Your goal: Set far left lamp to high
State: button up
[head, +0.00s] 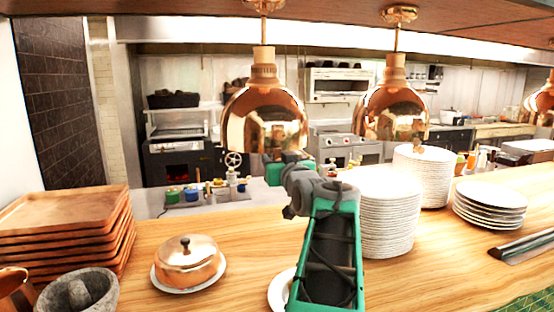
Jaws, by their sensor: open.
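The far left lamp (262,112) is a shiny copper dome hanging on a thin rod from the ceiling over the wooden counter. I cannot make out a switch or its setting. My green and grey arm reaches up from the bottom centre. My gripper (276,160) is at its far end, just below the lamp's lower rim in the picture. It is small and partly hidden by my arm, and it appears open and empty. I cannot tell whether it touches the lamp. A second copper lamp (391,108) hangs to the right, and a third (541,103) is cut by the right edge.
Tall plate stacks (385,222) stand right of my arm. A copper lidded dish (187,262), wooden trays (68,222) and a stone mortar (78,292) are at left. A small handwheel (233,160) and coloured pots stand behind the counter (440,265).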

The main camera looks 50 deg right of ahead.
grip_shut()
dwell(1.3)
